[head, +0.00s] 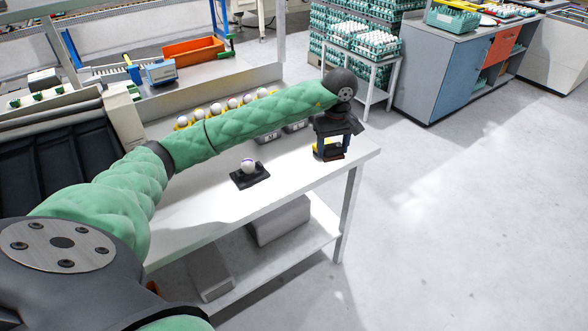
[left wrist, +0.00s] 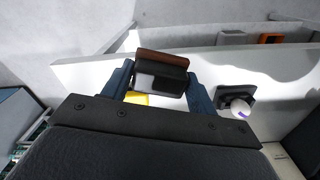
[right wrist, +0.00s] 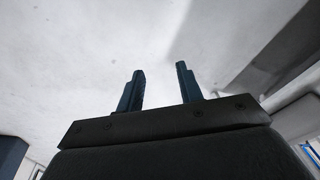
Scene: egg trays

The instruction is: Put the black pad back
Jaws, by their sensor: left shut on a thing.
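My left gripper (head: 333,146) is at the right end of the white table (head: 217,213). It is shut on a dark block, which looks like the black pad (left wrist: 160,74), with a reddish-brown strip along one side. The pad also shows low between the fingers in the head view (head: 330,157). A yellow piece (left wrist: 137,98) shows just beside and below the pad; whether they touch, I cannot tell. My right gripper (right wrist: 160,85) is open and empty above pale floor, and only the right wrist view shows it.
A white egg (head: 248,166) sits on a small black stand (head: 252,180) on the table, left of my left gripper. A row of eggs in a yellow holder (head: 183,125) lies behind my left arm. The table's right edge is close to the gripper.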

